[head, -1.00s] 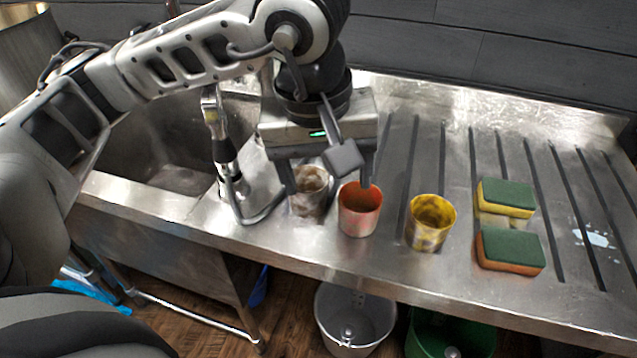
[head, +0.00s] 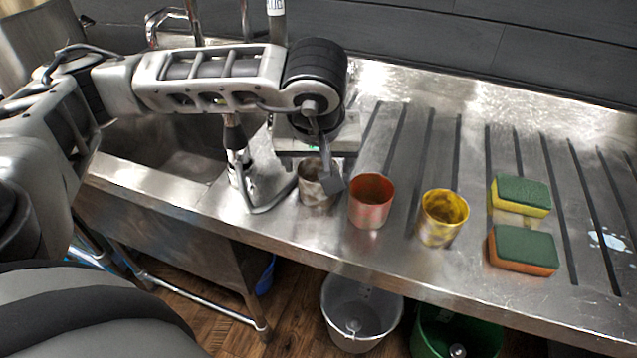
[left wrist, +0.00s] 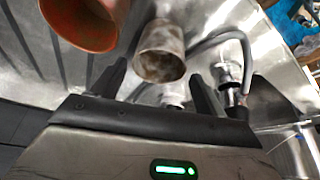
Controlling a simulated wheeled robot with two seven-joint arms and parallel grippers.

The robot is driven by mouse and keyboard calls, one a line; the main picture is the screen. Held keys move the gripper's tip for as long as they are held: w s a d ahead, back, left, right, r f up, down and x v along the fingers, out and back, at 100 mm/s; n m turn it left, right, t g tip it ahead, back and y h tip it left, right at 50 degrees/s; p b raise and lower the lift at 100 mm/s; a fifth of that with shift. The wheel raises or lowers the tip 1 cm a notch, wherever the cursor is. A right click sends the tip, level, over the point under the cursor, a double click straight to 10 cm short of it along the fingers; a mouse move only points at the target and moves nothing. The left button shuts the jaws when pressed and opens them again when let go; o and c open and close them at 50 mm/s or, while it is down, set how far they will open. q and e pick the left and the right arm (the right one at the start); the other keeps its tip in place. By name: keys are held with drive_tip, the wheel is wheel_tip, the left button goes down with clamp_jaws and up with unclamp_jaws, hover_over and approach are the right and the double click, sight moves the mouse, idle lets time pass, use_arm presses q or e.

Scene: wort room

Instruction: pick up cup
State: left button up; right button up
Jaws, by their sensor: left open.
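A worn grey-brown cup (head: 314,190) stands upright on the steel counter, leftmost of three cups. A red-orange cup (head: 371,203) stands to its right, and a yellow stained cup (head: 443,217) is further right. The red-orange cup (left wrist: 85,22) shows at upper left there. My right gripper is not in view.
A tap fixture (head: 237,160) stands close left of the cups, beside the sink basin (head: 165,150). Two sponges (head: 522,191) lie on the grooved drainboard at right. A grey bucket (head: 360,312) and a green one are below the front edge.

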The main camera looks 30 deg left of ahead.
sight(318, 171)
use_arm(q)
drive_tip(key=x, duration=0.4)
drive_tip(key=shift+f, duration=0.1)
drive_tip(key=c, duration=0.7)
